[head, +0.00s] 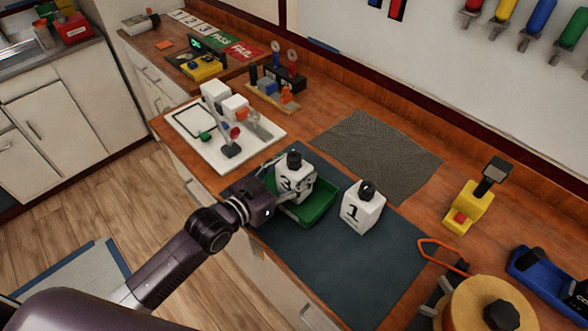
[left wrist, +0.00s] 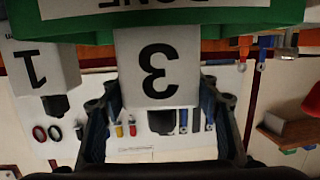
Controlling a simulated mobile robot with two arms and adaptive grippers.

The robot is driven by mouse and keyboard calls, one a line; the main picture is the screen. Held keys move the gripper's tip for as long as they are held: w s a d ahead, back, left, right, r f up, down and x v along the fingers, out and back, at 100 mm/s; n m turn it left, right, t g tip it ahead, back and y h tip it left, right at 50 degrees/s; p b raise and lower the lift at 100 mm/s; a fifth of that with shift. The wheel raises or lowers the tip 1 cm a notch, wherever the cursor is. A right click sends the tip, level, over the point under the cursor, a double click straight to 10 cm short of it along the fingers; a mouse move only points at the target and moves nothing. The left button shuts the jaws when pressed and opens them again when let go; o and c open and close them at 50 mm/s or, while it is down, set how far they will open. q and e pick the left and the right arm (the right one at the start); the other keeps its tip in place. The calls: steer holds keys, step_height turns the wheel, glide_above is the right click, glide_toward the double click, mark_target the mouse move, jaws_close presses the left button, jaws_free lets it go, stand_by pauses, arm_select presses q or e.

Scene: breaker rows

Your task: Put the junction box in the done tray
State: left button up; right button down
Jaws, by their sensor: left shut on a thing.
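The junction box (head: 292,179), a white block with a black "3" and a dark knob on top, stands upright over the green done tray (head: 320,210). My left gripper (head: 285,189) is shut on it from the side. In the left wrist view, which is upside down, the junction box (left wrist: 158,65) sits between the fingers of my left gripper (left wrist: 160,105). Its lower end meets the green rim of the done tray (left wrist: 220,17). I cannot tell whether its base touches the tray floor. My right gripper is not in view.
A similar white box marked "1" (head: 362,207) stands on the dark mat (head: 345,265), just right of the tray. A white board (head: 190,133) with small parts lies left of the tray. A grey textured mat (head: 385,150) behind is empty.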

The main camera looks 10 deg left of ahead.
arm_select(q)
steer(key=shift+r, duration=0.1)
steer(key=o, duration=1.6)
steer(key=shift+f, duration=0.2)
steer(key=shift+r, duration=0.2)
steer(key=shift+s+a, duration=0.15)
steer(key=shift+s, duration=0.2)
steer(key=shift+b+v, duration=1.05)
steer(key=shift+v, duration=4.6)
